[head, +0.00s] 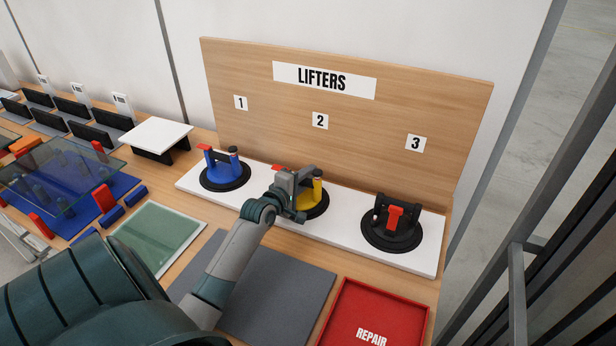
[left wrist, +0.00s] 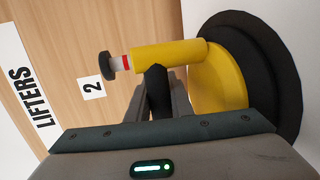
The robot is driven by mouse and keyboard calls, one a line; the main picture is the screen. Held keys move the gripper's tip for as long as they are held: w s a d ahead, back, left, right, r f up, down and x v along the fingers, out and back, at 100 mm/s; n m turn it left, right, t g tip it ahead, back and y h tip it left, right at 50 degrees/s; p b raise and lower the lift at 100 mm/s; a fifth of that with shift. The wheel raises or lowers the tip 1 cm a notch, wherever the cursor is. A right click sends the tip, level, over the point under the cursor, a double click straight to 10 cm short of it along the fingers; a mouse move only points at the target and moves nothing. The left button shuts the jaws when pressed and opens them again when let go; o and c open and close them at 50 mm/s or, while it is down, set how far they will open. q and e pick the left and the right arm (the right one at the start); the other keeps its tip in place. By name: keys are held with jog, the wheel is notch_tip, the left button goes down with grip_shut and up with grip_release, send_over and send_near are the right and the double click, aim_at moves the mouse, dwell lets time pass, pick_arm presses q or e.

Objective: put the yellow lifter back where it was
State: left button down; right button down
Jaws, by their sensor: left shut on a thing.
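The yellow lifter (head: 318,196) stands on the white shelf strip (head: 268,202) below the number 2 label (head: 320,121), between the blue lifter and the black one. Its black suction cup faces down and looks to rest on the strip. My left gripper (head: 296,184) is shut on the lifter's handle and hides part of it. In the left wrist view the lifter's yellow body (left wrist: 218,80), black cup (left wrist: 262,70) and plunger with a red band show, with the dark handle between the fingers (left wrist: 165,100). My right gripper is not in view.
A blue lifter (head: 224,166) stands under label 1. A black lifter with a red lever (head: 392,222) stands under label 3. The wooden LIFTERS board (head: 270,125) rises behind. A red REPAIR tray (head: 350,310), grey mat (head: 285,285) and green glass panel (head: 155,235) lie in front.

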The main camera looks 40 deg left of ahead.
pick_arm(q)
jog(key=c, duration=1.6)
grip_release()
jog(key=shift+f, duration=0.1)
jog(key=shift+o, duration=0.2)
jog(key=b+v, duration=0.2)
jog(key=v, duration=1)
jog(key=shift+b, duration=0.35)
